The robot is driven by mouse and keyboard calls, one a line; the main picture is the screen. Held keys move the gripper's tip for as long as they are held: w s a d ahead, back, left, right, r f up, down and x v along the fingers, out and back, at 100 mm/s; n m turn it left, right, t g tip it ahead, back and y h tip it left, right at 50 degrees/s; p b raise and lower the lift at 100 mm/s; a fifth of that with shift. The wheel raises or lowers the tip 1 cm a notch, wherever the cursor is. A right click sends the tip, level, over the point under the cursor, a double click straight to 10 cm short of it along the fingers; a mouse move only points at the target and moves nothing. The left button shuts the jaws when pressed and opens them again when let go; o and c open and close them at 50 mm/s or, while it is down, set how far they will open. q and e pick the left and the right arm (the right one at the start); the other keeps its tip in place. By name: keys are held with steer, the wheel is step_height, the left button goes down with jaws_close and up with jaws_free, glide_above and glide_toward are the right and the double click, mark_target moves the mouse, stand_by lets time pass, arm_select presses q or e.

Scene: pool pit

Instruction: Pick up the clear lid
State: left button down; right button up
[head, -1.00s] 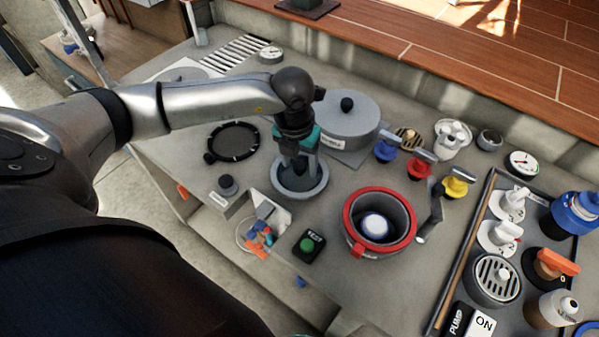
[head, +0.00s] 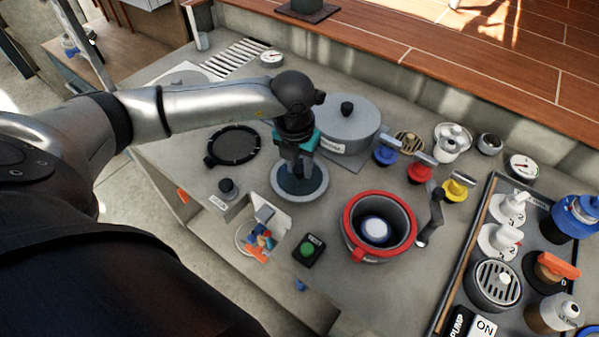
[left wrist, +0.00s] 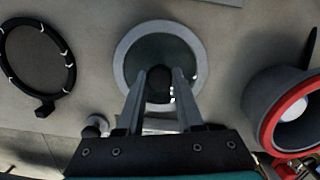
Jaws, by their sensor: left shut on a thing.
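The clear lid (head: 313,184) is a round disc with a pale grey rim and a dark, glassy middle. It lies flat on the counter, left of the red-rimmed pot, and also shows in the left wrist view (left wrist: 137,55). My left gripper (head: 298,174) points down over its middle. In the left wrist view the fingers (left wrist: 160,90) are shut on a dark knob at the lid's centre. The fingers hide part of the knob and the near rim. I see no clear gap under the lid. My right gripper is not in view.
A red-rimmed pot (head: 349,226) stands right of the lid, and a lidded grey pot (head: 340,125) behind it. A black ring (head: 213,148) lies to the left. A green-button box (head: 308,250) and an open bin (head: 286,222) are in front. A tray (head: 468,249) holds several parts at right.

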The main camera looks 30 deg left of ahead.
mark_target(300, 169)
arm_select(q)
steer(key=shift+r, duration=0.1)
step_height(300, 169, up, 20)
steer(key=p, duration=0.1)
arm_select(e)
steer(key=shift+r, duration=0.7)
